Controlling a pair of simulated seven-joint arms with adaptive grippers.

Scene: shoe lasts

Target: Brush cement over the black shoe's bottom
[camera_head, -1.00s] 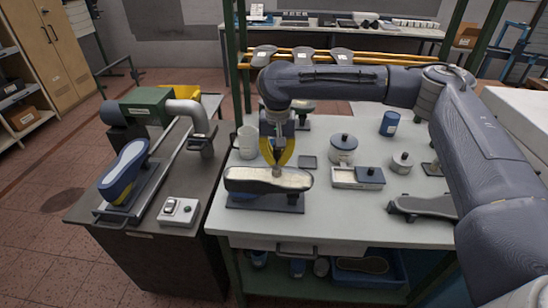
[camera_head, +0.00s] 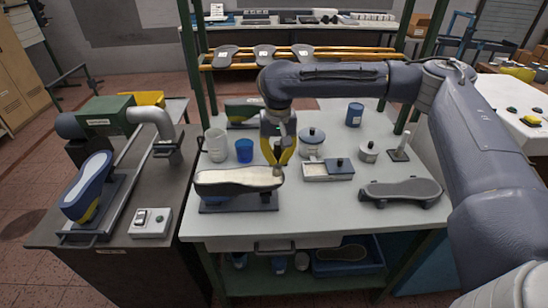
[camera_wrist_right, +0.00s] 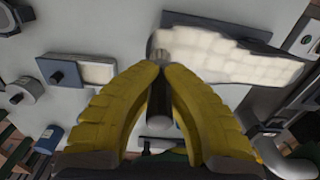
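The black shoe (camera_head: 238,187) sits bottom up on a dark stand on the light bench. Its bottom is mostly covered with a cream layer, which shows with a jagged edge in the wrist view (camera_wrist_right: 230,58). A grey strip is visible at the end near the brush. My right gripper (camera_head: 278,158) has yellow fingers, also large in the wrist view (camera_wrist_right: 162,75). They are shut on a slim brush (camera_wrist_right: 160,105), whose tip is at the shoe's right end. Whether the tip touches is unclear. My left gripper is not in view.
A lidded pot (camera_head: 312,142), a cream-filled tray (camera_head: 313,172), a blue cup (camera_head: 244,151) and a white mug (camera_head: 215,145) stand nearby. A dark sole-shaped piece (camera_head: 400,191) lies at right. A blue shoe (camera_head: 87,187) sits on the machine at left. The bench's front middle is clear.

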